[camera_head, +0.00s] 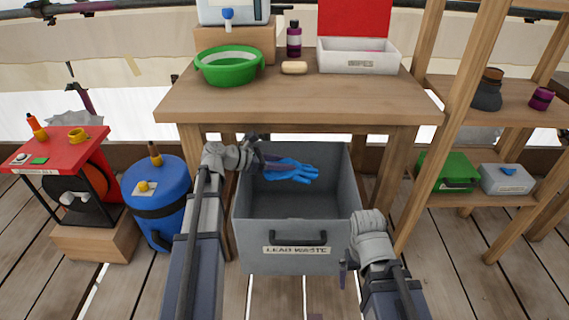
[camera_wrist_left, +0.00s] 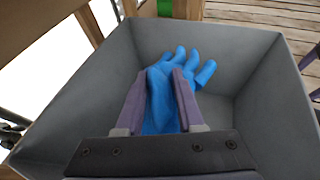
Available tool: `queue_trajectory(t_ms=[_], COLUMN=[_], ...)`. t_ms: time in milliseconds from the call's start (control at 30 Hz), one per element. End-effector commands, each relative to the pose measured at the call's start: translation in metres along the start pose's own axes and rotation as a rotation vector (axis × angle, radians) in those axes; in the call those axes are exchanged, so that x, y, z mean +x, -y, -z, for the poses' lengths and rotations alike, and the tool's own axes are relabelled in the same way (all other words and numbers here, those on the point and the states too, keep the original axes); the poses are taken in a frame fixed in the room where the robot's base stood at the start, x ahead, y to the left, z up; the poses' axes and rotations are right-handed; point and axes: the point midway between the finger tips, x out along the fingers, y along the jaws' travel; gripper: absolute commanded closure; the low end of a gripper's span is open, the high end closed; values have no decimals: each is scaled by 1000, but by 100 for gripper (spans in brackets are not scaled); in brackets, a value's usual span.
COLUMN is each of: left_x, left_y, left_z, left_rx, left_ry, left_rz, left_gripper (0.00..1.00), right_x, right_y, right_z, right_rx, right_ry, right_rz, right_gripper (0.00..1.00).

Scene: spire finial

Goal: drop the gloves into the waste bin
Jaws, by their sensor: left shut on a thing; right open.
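The blue gloves (camera_head: 291,170) are held over the open top of the grey waste bin (camera_head: 292,245), which is labelled "LEAD WASTE". My left gripper (camera_head: 268,165) is shut on the gloves. In the left wrist view, the gloves (camera_wrist_left: 165,95) sit between the two purple fingers of my left gripper (camera_wrist_left: 158,100), with the blue fingers pointing away and the bin's grey walls (camera_wrist_left: 75,95) around them. My right gripper (camera_head: 346,270) is open and empty at the front right corner of the bin. The visible part of the bin's inside looks empty.
A wooden table (camera_head: 300,100) stands behind the bin with a green basin (camera_head: 229,66), a soap bar (camera_head: 294,68), a bottle (camera_head: 294,40) and a wipes box (camera_head: 358,56). A blue drum (camera_head: 157,198) stands left. A wooden shelf (camera_head: 480,200) stands right.

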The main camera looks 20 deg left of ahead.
Motion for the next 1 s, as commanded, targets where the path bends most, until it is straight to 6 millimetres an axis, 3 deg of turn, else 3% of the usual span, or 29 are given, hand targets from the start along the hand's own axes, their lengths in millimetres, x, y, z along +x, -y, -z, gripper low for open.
queue_trajectory(t_ms=[233, 267, 567, 833, 1000], left_x=[0, 0, 0, -1, -22], left_y=[0, 0, 0, 0, 0], left_z=[1, 1, 1, 0, -2], left_rx=[0, 0, 0, 0, -2], left_ry=[0, 0, 0, 0, 0], left_rz=[0, 0, 0, 0, -3], left_gripper=[100, 62, 28, 28, 28], right_x=[1, 1, 1, 0, -10], right_y=[0, 0, 0, 0, -1], right_z=[0, 0, 0, 0, -1], right_rx=[-1, -1, 0, 0, 1], right_ry=[0, 0, 0, 0, 0], right_rz=[1, 1, 0, 0, 0], right_gripper=[0, 0, 0, 0, 0])
